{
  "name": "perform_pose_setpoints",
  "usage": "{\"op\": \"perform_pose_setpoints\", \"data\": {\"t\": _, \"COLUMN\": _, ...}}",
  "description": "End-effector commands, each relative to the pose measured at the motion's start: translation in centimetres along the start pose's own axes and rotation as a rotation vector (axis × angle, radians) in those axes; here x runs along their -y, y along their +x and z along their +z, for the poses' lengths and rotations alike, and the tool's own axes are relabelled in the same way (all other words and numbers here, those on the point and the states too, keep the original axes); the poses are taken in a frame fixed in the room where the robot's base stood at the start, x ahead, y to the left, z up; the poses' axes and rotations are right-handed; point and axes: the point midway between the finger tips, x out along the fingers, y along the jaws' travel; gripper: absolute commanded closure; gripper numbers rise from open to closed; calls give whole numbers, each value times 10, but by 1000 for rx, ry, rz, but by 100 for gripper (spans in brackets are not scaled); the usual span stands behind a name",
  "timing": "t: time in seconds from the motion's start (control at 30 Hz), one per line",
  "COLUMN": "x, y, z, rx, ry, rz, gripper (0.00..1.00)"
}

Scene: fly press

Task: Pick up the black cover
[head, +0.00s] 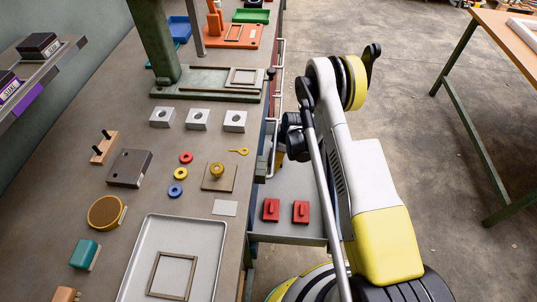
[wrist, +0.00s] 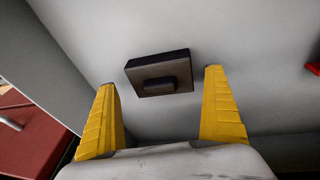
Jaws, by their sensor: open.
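The black cover (wrist: 160,74) shows in the wrist view as a dark square plate with a raised block-shaped grip. It lies on a light grey surface (wrist: 235,40). My gripper (wrist: 159,84) is open, with one yellow finger to the left and one to the right of the cover in the picture. Nothing is between the fingers that I can see being touched, and the cover appears a little beyond the fingertips. In the head view I cannot make out the black cover, and my arm hides much of the area beside the bench.
Two red covers (head: 271,210) (head: 301,212) lie on the grey lower shelf (head: 290,233) beside the bench. A red piece (wrist: 313,68) shows at the wrist view's right edge. A dark red box-like thing with a metal handle (wrist: 35,140) is at its left. The bench top (head: 130,205) holds several parts.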

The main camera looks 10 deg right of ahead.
Motion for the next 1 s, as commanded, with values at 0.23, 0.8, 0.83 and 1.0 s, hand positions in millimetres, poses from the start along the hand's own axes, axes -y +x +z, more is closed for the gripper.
{"op": "perform_pose_setpoints", "data": {"t": 0.23, "x": 1, "y": 2, "z": 2, "rx": 0, "ry": -1, "rz": 0, "gripper": 3}}
{"op": "perform_pose_setpoints", "data": {"t": 0.8, "x": 0, "y": 2, "z": 2, "rx": 0, "ry": 0, "rz": 0, "gripper": 59}}
{"op": "perform_pose_setpoints", "data": {"t": 0.83, "x": 0, "y": 2, "z": 1, "rx": 0, "ry": 0, "rz": 0, "gripper": 59}}
{"op": "perform_pose_setpoints", "data": {"t": 1.0, "x": -1, "y": -6, "z": -1, "rx": 0, "ry": 0, "rz": 0, "gripper": 77}}
